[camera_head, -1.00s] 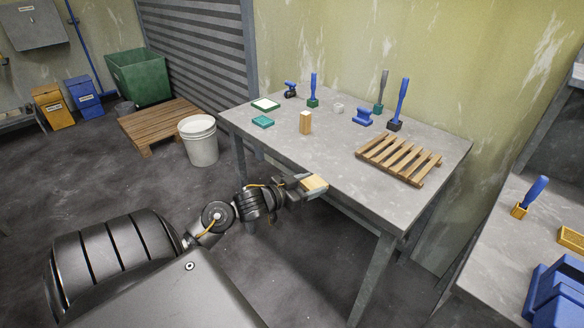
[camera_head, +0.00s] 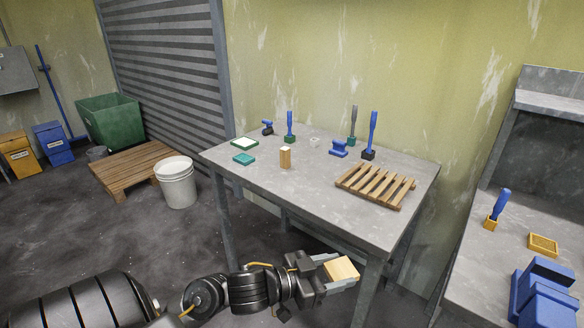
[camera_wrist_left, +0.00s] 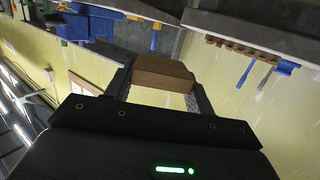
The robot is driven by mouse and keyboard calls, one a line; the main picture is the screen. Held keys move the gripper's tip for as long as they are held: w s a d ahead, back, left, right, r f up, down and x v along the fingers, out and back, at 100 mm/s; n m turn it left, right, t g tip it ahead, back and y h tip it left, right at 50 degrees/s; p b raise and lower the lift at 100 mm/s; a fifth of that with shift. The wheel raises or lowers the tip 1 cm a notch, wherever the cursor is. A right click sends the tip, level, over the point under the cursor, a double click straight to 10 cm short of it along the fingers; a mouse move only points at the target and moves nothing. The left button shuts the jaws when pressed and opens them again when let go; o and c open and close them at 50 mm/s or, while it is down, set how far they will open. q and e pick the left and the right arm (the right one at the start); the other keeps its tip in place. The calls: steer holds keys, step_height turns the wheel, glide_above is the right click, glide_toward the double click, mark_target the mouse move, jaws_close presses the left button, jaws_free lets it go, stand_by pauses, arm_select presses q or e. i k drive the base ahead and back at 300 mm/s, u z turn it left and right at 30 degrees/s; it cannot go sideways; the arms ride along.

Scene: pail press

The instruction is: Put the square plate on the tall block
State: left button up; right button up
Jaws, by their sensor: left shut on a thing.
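The square plate (camera_head: 342,268) is a pale wooden piece held between the fingers of my left gripper (camera_head: 328,272), in front of the table's front edge in the head view. In the left wrist view the plate (camera_wrist_left: 163,73) shows brown between the two fingers of the left gripper (camera_wrist_left: 160,92), which is shut on it. The tall block (camera_head: 285,158) is a small upright wooden block on the table, well beyond the gripper. Its top looks bare. My right gripper is not in view.
The grey table (camera_head: 300,200) also bears a slatted wooden rack (camera_head: 376,186) at right, a teal square (camera_head: 244,159) and a white-topped green square (camera_head: 244,142) at left, and several blue-handled tools behind. The tabletop in front of the tall block is clear. A white pail (camera_head: 178,185) stands left.

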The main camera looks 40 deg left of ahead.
mark_target(286, 148)
steer(key=z, duration=0.05)
steer(key=k, duration=0.35)
steer(key=u, duration=0.95)
steer(key=i, duration=1.8)
steer(key=z, duration=0.2)
